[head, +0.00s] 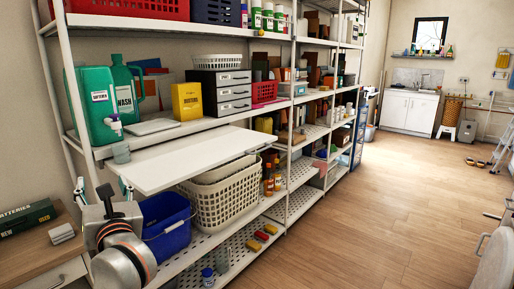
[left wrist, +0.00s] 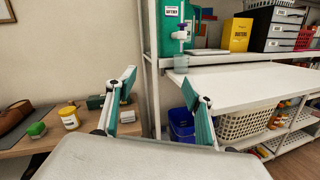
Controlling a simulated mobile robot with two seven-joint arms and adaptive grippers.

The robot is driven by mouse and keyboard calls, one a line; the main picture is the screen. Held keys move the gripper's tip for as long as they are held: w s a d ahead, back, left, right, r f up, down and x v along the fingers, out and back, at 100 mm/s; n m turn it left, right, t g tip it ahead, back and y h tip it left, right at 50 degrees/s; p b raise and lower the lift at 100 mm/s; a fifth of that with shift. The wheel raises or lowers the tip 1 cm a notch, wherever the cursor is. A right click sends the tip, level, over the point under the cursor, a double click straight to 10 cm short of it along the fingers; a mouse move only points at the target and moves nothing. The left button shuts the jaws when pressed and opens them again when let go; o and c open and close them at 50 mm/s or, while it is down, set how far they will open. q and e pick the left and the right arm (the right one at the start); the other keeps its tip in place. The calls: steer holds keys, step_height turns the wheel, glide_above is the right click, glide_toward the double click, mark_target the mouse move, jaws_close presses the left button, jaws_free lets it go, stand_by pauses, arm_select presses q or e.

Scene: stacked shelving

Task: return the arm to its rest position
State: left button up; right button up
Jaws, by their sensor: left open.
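My left gripper (head: 102,189) is at the lower left of the head view, in front of the left end of the shelving. Its two teal-padded fingers are spread apart with nothing between them. The left wrist view also shows the open left gripper (left wrist: 161,92), its fingers pointing toward the wall and the shelf upright. The white board (head: 205,155) juts out from the shelf to the right of the gripper, apart from it as far as I can tell. My right gripper does not show.
A wooden desk (head: 35,262) with a batteries box (head: 27,217) stands left of the gripper. A blue bin (head: 166,222) and a cream basket (head: 222,200) sit on the lower shelf. Green jugs (head: 124,95) stand above. The wooden floor (head: 370,210) to the right is open.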

arm_select(q)
steer(key=s+d+f+m+t+h, duration=0.2)
steer(key=s+d+f+m+h, duration=0.35)
steer(key=f+m, duration=0.9)
steer(key=s+d+f+m+t+h, duration=0.25)
steer(key=d+f+m+h, duration=0.6)
steer(key=m, duration=1.05)
steer(key=s+f+m+g, duration=0.3)
steer(key=s+f, duration=0.2)
steer(key=f, duration=0.4)
steer(key=s+f+m+g, duration=0.3)
steer(key=s+f, duration=0.3)
steer(key=f, duration=0.4)
steer(key=s+f+m+g, duration=0.3)
steer(key=s+f+m, duration=0.2)
steer(key=f, duration=0.4)
steer(key=shift+s+d+f, duration=0.35)
steer(key=shift+s, duration=0.05)
